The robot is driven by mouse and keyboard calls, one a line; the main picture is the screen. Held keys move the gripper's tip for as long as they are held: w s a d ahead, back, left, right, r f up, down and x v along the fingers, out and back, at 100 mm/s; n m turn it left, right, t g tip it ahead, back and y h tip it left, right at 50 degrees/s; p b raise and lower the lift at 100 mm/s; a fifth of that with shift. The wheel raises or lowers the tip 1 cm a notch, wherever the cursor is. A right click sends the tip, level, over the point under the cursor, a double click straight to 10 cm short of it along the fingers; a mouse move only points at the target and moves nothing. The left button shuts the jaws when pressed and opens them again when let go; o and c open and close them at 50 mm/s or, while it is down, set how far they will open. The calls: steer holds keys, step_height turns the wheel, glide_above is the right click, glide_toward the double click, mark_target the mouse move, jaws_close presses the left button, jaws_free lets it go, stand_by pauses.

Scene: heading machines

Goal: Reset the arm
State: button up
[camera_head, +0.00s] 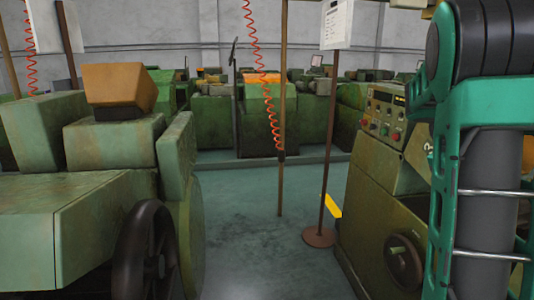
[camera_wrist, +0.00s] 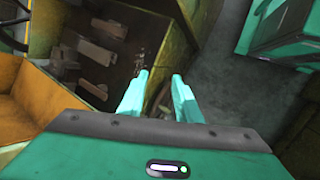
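My arm (camera_head: 490,190) fills the right edge of the head view, with teal brackets around a dark grey link. My gripper is out of the head view. In the wrist view my gripper (camera_wrist: 160,90) shows its two teal fingers apart, with nothing between them. Below the fingers is a dark open bin (camera_wrist: 125,85) holding several loose pale pieces. Whether the fingertips are inside the bin or above it, I cannot tell.
A green machine (camera_head: 90,195) with a black handwheel (camera_head: 143,250) stands at left. A control-panel machine (camera_head: 385,180) stands at right, beside my arm. Between them the floor (camera_head: 245,225) is clear except for a thin pole (camera_head: 283,120) and a sign stand (camera_head: 319,236). More machines line the back.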

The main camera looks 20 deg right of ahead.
steer(key=s+a+f+m+y, duration=0.1)
steer(key=s+a+f+m, duration=0.1)
steer(key=s+a, duration=0.3)
steer(key=s+a+f+m+t+y, duration=0.1)
steer(key=s+a+f+m+y, duration=0.1)
steer(key=a, duration=1.2)
steer(key=s+a+f+m+t+y, duration=0.1)
steer(key=s+a+f+m+y, duration=0.1)
steer(key=s+a, duration=0.6)
step_height(320, 180, down, 3)
steer(key=shift+s+a+r+m, duration=0.1)
steer(key=shift+s+a+m, duration=0.3)
steer(key=shift+a+m, duration=0.55)
steer(key=shift+a+n, duration=0.15)
steer(key=shift+n, duration=0.1)
